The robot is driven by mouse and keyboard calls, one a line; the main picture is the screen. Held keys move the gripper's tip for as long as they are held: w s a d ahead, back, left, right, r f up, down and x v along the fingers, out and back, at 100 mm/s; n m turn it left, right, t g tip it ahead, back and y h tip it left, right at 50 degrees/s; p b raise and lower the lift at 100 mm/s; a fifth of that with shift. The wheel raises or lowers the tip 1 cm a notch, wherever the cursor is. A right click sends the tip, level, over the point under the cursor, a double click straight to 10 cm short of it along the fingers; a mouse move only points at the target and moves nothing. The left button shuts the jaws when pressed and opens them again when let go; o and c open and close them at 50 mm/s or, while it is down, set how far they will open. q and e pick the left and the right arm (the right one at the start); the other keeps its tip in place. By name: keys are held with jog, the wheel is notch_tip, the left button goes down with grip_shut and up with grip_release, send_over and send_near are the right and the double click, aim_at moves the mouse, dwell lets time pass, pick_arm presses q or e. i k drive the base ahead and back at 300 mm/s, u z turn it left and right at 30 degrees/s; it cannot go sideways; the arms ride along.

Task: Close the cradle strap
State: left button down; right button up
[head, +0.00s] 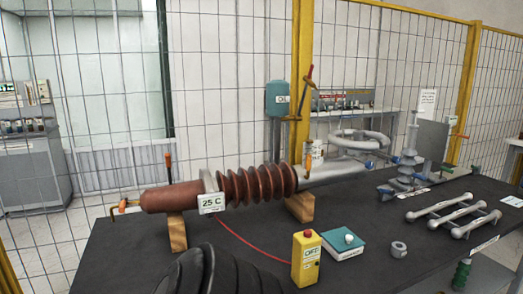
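A brown ribbed bushing (258,184) lies across the dark table on two wooden cradle blocks. The left block (177,232) stands under its smooth brown end, and the right block (300,208) under the right end of the ribs. A short orange-handled upright piece (168,166) rises by the left block. A taller, thin tilted lever with a red-orange tip (309,78) rises above the bushing near the right block. Which of these belongs to the cradle strap, and how it is fastened, I cannot tell. Neither gripper can be made out.
A yellow box marked OFF (306,260), a teal box (342,246) and a nut (398,249) stand in front. A grey ladder-like rack (453,215) and an insulator part (408,172) are at the right. A black ribbed shape covers the bottom left-centre.

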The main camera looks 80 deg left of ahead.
aim_at(168, 161)
jog(key=k, duration=0.65)
jog(key=u, duration=0.9)
